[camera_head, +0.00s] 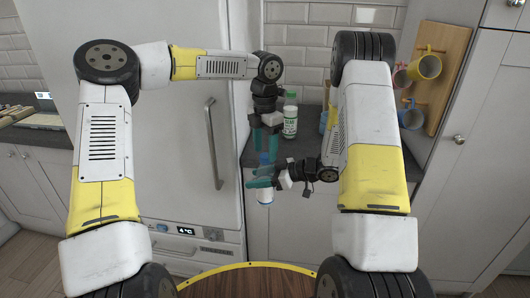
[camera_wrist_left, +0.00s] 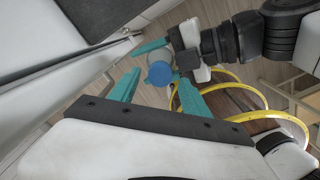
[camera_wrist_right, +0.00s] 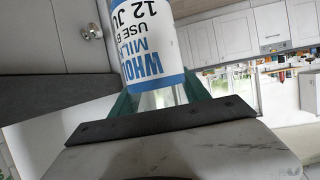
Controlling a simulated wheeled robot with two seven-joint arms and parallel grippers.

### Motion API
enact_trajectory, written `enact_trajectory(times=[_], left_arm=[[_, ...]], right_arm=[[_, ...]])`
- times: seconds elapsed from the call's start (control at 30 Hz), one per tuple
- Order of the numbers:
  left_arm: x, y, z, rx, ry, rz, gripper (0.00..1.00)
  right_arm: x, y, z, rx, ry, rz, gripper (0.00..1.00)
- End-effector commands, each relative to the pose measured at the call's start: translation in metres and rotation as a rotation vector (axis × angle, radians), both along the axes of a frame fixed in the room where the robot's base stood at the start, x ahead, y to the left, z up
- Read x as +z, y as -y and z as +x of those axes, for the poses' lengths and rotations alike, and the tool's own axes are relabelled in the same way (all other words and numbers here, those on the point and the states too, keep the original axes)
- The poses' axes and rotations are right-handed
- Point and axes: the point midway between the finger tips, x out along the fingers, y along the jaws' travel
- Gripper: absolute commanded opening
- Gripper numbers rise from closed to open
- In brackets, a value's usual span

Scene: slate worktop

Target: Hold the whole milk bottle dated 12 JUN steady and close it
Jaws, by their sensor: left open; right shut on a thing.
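In the right wrist view the bottle (camera_wrist_right: 155,45) shows a blue and white label reading WHOLE MILK and 12 JU; the rest is cut off. A blue cap (camera_wrist_left: 160,74) sits at the bottle's top; I cannot tell how tightly it is seated. My left gripper (camera_head: 267,148) is open and points down over the bottle. In the left wrist view the cap appears between its teal fingers, with a gap to each side.
A green-capped bottle (camera_head: 290,116) stands on the dark worktop (camera_head: 300,146) behind the arms. A wooden board (camera_head: 441,75) with several mugs hangs at the right. The fridge (camera_head: 180,120) with its long handle is close to the left arm.

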Motion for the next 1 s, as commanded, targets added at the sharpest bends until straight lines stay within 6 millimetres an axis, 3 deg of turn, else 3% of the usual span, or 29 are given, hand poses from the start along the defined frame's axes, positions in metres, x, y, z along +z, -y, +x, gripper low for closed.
enact_trajectory(times=[0.23,0.5,0.57,0.67,0.83,1.0], left_arm=[[0.029,0.0,0.0,0.0,0.001,-0.002,0.55],[0.031,0.0,0.0,0.0,0.0,0.0,0.55],[0.031,0.0,0.0,0.002,0.0,0.0,0.45],[0.031,0.0,0.0,0.031,-0.001,0.001,0.45],[0.032,0.0,0.0,0.239,-0.001,0.002,0.45],[0.035,0.0,0.0,0.608,-0.002,0.003,0.45]], right_arm=[[0.0,0.0,0.0,0.0,0.0,0.001,0.0],[0.0,0.0,0.0,0.0,0.0,0.001,0.0],[0.0,0.0,0.0,0.0,0.0,0.001,0.0],[0.0,0.0,0.0,0.0,0.0,0.001,0.0],[0.0,0.0,0.0,0.0,0.0,0.001,0.0],[0.0,0.0,0.0,0.0,0.0,0.001,0.0]])
